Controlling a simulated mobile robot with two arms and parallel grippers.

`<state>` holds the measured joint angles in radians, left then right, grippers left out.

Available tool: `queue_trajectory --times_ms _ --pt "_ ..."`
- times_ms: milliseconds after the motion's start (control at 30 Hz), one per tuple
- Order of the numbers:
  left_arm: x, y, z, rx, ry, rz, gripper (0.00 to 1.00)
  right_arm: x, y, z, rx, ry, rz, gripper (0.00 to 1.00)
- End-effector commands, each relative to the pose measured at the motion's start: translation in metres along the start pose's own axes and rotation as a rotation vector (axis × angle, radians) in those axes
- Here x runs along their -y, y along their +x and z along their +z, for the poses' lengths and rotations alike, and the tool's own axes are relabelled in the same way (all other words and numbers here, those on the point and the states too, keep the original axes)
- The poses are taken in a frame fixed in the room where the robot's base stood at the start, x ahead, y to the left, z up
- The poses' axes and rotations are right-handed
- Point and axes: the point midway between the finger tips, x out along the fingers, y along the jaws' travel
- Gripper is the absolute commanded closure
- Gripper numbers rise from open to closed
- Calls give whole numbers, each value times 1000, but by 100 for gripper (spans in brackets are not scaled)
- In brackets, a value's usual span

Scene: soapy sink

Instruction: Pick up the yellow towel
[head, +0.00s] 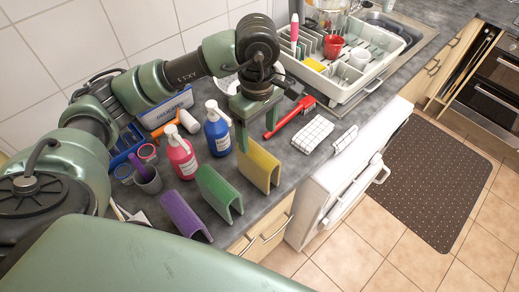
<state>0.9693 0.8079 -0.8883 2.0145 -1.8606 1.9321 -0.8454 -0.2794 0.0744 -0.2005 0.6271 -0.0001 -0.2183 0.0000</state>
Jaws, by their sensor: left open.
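The yellow towel (262,168) is folded like an upside-down U and stands on the counter near its front edge. A green towel (217,191) and a purple towel (183,217) of the same shape stand in a row to its left. My left gripper (257,128) points down just above and behind the yellow towel's top edge. It is open and appears empty. One finger overlaps the towel's far left corner in the picture; I cannot tell whether they touch. My right gripper is out of view.
A pink bottle (180,160) and a blue bottle (217,134) stand left of the gripper. A red-handled tool (285,122) and white checked cloths (312,134) lie to the right. A white dish rack (350,75) stands at the back. The counter's front edge is close to the towels.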

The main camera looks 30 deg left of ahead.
Motion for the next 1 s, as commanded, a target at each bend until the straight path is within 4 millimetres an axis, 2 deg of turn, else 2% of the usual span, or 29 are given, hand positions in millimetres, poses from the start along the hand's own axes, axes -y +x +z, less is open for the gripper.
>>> queue_trajectory --times_ms 33,133,400,533,767,1000 --pt "0 12 0 1 1 0 29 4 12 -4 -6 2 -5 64" --pt "0 24 1 2 1 0 29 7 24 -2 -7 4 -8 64" --pt "0 60 1 3 1 1 29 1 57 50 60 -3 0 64" --pt "0 72 1 3 1 1 29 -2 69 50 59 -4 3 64" --pt "0 86 1 4 0 -3 29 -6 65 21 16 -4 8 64" --pt "-1 112 0 4 -1 -5 29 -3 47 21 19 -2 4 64"
